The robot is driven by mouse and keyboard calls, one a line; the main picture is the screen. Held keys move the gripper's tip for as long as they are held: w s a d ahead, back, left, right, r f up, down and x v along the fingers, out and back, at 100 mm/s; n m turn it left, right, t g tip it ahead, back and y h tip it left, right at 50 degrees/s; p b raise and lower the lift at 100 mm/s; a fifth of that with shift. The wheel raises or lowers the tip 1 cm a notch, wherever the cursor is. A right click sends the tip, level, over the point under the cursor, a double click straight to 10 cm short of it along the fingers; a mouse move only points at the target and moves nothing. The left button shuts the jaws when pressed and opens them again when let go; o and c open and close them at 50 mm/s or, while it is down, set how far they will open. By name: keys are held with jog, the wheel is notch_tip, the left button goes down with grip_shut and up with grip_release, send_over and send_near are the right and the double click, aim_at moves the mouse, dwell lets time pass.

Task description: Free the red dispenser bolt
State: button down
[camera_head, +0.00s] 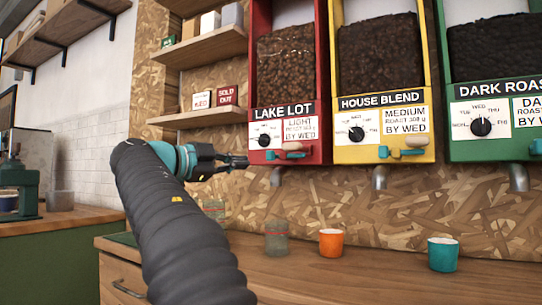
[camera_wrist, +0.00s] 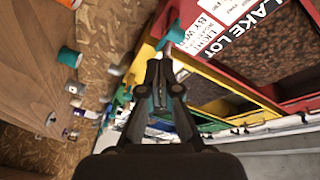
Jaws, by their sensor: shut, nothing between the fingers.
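The red dispenser (camera_head: 322,70), labelled LAKE LOT, hangs on the wall full of beans. Its bolt (camera_head: 293,147) is a small bar with a teal end on the lower front, under the dial and the LIGHT card. The bolt's teal part also shows in the wrist view (camera_wrist: 174,34), just beyond my fingertips. My gripper (camera_head: 244,162) is shut and empty, just left of the red dispenser's lower front. In the wrist view my gripper (camera_wrist: 160,62) points toward the bolt; I cannot tell whether it touches.
A yellow HOUSE BLEND dispenser (camera_head: 383,154) and a green DARK ROAST dispenser (camera_head: 490,149) hang to the right. On the wooden counter (camera_head: 370,280) stand a clear jar (camera_head: 276,240), an orange cup (camera_head: 331,243) and a teal cup (camera_head: 442,255). Shelves (camera_head: 212,119) are at the upper left.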

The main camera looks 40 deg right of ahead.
aim_at(268, 157)
jog(key=m, duration=0.2)
jog(key=r+m, duration=0.1)
jog(key=m, duration=0.1)
jog(key=s+a+r+m, duration=0.1)
jog(key=m, duration=0.1)
jog(key=shift+s, duration=0.1)
jog(key=shift+d, duration=0.15)
jog(key=d+p, duration=0.1)
jog(key=d, duration=0.8)
jog(key=shift+w+d+p, duration=0.3)
jog(key=shift+d+p, duration=0.05)
jog(key=shift+p, duration=0.05)
jog(key=shift+w+a+p, duration=0.1)
jog(key=shift+w+a, duration=0.15)
jog(key=shift+w, duration=0.35)
jog(key=shift+w+a+p, duration=0.15)
jog(key=shift+w+a, duration=0.1)
jog(key=shift+w, duration=0.35)
jog(key=shift+w+a+p, duration=0.1)
jog(key=shift+w+a, duration=0.15)
jog(key=shift+w, duration=0.35)
jog(key=shift+a+f, duration=0.1)
jog(key=shift+a, duration=0.05)
